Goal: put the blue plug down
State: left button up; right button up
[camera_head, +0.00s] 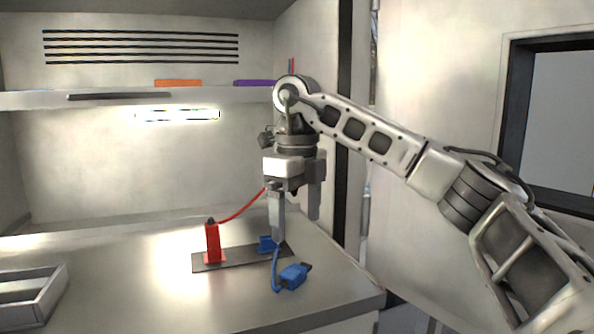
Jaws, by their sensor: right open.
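The blue plug (293,276) lies on the bench top near its right edge, just in front of the dark strip. A blue cable (275,268) runs from it up toward a small blue socket (265,243) on the strip. My right gripper (295,228) points down above and behind the plug, with its fingers apart and nothing between them. One finger partly covers the area beside the blue socket. The left gripper does not show.
A red plug (212,242) stands upright on the dark strip (233,259), with a red cable leading up behind my gripper. A grey tray (32,296) sits at the left. A shelf (120,98) crosses the back wall. The front middle of the bench is clear.

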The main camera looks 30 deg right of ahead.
pick_arm(q)
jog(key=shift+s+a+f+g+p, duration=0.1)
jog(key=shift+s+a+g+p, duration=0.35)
jog(key=shift+p, duration=0.5)
pick_arm(e)
notch_tip(320, 180, up, 7)
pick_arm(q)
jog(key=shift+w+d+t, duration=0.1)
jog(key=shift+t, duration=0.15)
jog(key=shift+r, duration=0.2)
